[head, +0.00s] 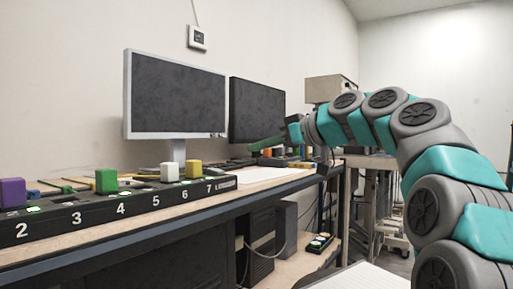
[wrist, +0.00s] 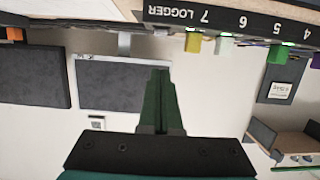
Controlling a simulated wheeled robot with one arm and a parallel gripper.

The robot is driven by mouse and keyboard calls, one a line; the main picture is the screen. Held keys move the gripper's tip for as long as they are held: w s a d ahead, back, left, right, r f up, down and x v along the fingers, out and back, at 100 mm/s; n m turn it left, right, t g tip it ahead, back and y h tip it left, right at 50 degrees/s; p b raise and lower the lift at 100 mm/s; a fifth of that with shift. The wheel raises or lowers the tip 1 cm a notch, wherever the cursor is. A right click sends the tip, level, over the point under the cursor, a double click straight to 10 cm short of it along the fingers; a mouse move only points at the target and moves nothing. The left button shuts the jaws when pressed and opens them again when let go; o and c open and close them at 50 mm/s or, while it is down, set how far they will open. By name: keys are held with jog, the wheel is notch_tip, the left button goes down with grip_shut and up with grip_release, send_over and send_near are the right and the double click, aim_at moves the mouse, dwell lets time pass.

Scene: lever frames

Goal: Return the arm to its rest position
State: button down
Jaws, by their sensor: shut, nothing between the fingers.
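My arm curves in from the right of the head view, over the space beside the bench. My gripper (head: 266,143) points left in front of the monitors, with its narrow green fingers together and empty. In the wrist view the shut fingers (wrist: 160,73) point up the picture, touching nothing. The black numbered lever frame (head: 98,219) stands along the bench, apart from my gripper. It carries purple (head: 12,193), green (head: 106,181), white (head: 169,172) and yellow (head: 193,168) blocks. The frame (wrist: 250,22) shows upside down in the wrist view.
Two dark monitors, a large one (head: 175,95) and a smaller one (head: 257,111), stand behind the frame. A beige box (head: 330,88) stands behind my arm. The bench's front edge (head: 150,236) runs below the frame, with dark computer cases (head: 262,243) underneath.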

jog(key=s+f+m+g+h+p, duration=0.1)
jog(key=s+f+m+g+h, duration=0.1)
jog(key=s+f, duration=0.45)
jog(key=s+f+m+g+h+p, duration=0.15)
jog(key=s+f, duration=0.25)
jog(key=f, duration=0.6)
jog(key=s+f+m+g+h, duration=0.25)
jog(key=s+f, duration=0.25)
jog(key=f, duration=0.4)
jog(key=s+d+f+m+g+h, duration=0.1)
jog(key=s+d+f+h, duration=0.1)
jog(key=s+f, duration=0.4)
jog(key=s+d+f+m+g+h+p, duration=0.1)
jog(key=s+d+f, duration=0.4)
jog(key=s, duration=0.7)
jog(key=s+d+f+m+g+h+p, duration=0.1)
jog(key=s+d+f+m+g+h, duration=0.1)
jog(key=s+f, duration=0.6)
jog(key=shift+s+d+f+g+h, duration=0.4)
jog(key=shift+s+d+g, duration=0.1)
jog(key=shift+d, duration=0.45)
